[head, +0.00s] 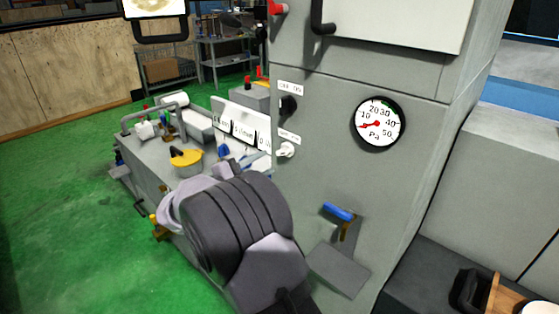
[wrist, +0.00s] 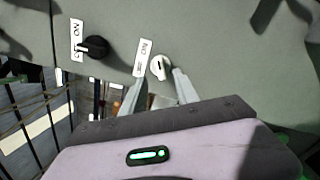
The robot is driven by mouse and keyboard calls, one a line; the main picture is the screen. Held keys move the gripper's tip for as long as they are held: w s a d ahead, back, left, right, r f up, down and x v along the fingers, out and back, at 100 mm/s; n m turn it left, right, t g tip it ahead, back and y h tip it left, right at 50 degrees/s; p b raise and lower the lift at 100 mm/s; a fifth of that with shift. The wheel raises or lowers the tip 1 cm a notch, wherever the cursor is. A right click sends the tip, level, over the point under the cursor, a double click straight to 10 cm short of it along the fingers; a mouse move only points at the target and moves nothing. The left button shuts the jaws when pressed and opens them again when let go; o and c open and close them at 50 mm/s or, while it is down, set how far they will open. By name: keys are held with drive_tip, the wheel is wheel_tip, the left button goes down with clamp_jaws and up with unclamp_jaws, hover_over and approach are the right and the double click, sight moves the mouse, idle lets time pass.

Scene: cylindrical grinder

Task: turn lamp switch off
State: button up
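A white rotary switch (wrist: 158,67) sits on the grey cabinet front in the wrist view, beside a small white label. A black rotary switch (wrist: 96,47) with an ON/OFF label is left of it. In the head view the black switch (head: 288,106) is above the white switch (head: 286,150). I cannot tell which one is the lamp switch. My gripper (wrist: 160,80) is open, its two grey fingers apart and pointing at the white switch. Contact with it is not clear. In the head view my dark wrist hides most of the gripper.
A pressure gauge (head: 377,124) and a blue-handled lever (head: 338,212) are on the cabinet front (head: 330,170), right of the switches. The grinder bed (head: 150,160) with a yellow part (head: 186,162) lies behind my arm. Green floor (head: 70,220) is clear at left.

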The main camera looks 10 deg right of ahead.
sight(281, 154)
drive_tip(key=b+x, duration=0.1)
drive_tip(key=x, duration=0.6)
drive_tip(key=shift+a, duration=0.1)
clamp_jaws()
